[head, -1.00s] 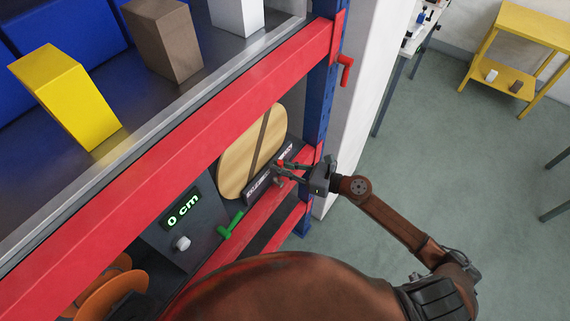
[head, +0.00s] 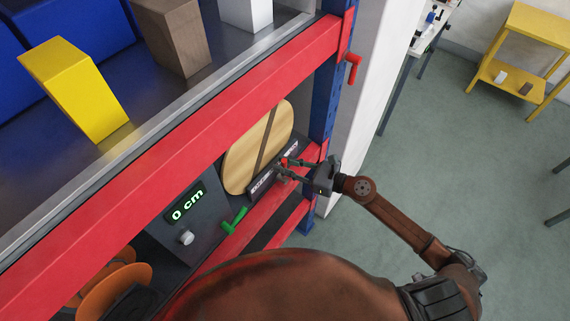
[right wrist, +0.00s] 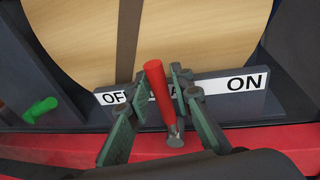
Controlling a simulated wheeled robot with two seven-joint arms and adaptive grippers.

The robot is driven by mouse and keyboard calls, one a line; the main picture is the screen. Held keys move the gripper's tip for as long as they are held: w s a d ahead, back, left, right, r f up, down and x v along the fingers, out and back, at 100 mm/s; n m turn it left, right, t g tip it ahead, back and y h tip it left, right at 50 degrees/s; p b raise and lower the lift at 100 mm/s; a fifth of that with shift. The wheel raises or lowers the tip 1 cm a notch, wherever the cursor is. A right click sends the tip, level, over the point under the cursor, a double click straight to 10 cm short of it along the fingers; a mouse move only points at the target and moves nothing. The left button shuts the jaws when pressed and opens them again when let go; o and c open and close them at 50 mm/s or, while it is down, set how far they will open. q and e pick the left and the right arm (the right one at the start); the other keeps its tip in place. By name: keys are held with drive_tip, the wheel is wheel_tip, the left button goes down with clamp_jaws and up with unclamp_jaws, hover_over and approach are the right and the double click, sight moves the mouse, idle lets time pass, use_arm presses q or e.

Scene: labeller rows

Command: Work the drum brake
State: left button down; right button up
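The red brake lever (right wrist: 158,85) stands in front of a black plate with a white label strip (right wrist: 243,82). The strip reads OFF at its left end and ON at its right, and the lever crosses it between the two. My right gripper (right wrist: 161,78) has one finger on each side of the lever, both close against it. In the head view the right gripper (head: 284,168) reaches in from the right to the lever. Behind the plate is a round wooden drum face (head: 246,155) with a dark band across it. My left gripper is out of view.
A grey panel with a display (head: 187,207) reading 0 cm and a white knob (head: 186,238) stands left of the drum. A green handle (head: 235,221) sits between them. A red shelf beam (head: 190,145) runs above, and a blue post (head: 325,100) stands at right.

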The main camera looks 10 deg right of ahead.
drive_tip(key=shift+d, duration=0.1)
drive_tip(key=v, duration=1.2)
